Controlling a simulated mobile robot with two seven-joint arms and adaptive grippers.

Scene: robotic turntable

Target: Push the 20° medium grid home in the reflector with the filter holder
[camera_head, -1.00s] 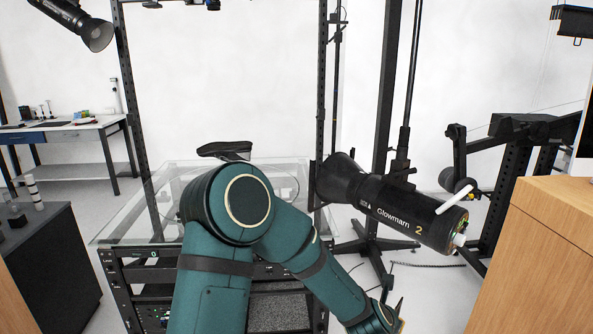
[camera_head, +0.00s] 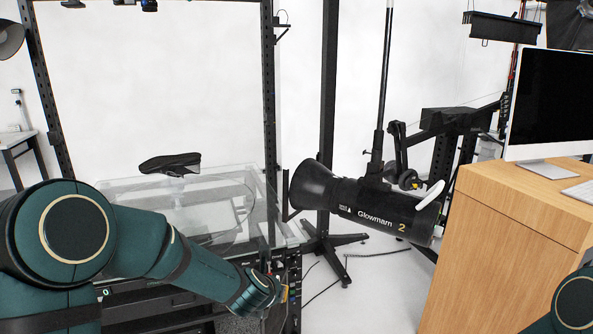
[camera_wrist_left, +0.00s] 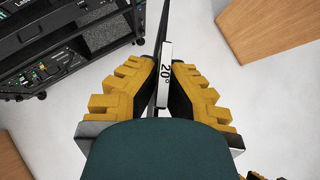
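The black lamp labelled "Glowmarn 2" (camera_head: 375,208) hangs on a stand in the head view. Its flared black reflector (camera_head: 312,186) faces left. A thin dark bracket-like piece (camera_head: 285,192) shows just left of the reflector's mouth; I cannot tell if it is the filter holder. In the left wrist view my left gripper (camera_wrist_left: 165,82) has its yellow fingers shut on the thin, dark grid (camera_wrist_left: 166,72), seen edge-on with a white "20°" label. In the head view the left forearm reaches below and left of the reflector; fingers and grid are not clear there. My right gripper is out of view.
A glass-topped turntable (camera_head: 120,197) carrying a black shoe (camera_head: 170,162) stands left of the lamp. A wooden desk (camera_head: 500,235) with a monitor (camera_head: 555,100) stands at right. A black upright (camera_head: 328,110) rises behind the reflector. Open floor lies below the lamp.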

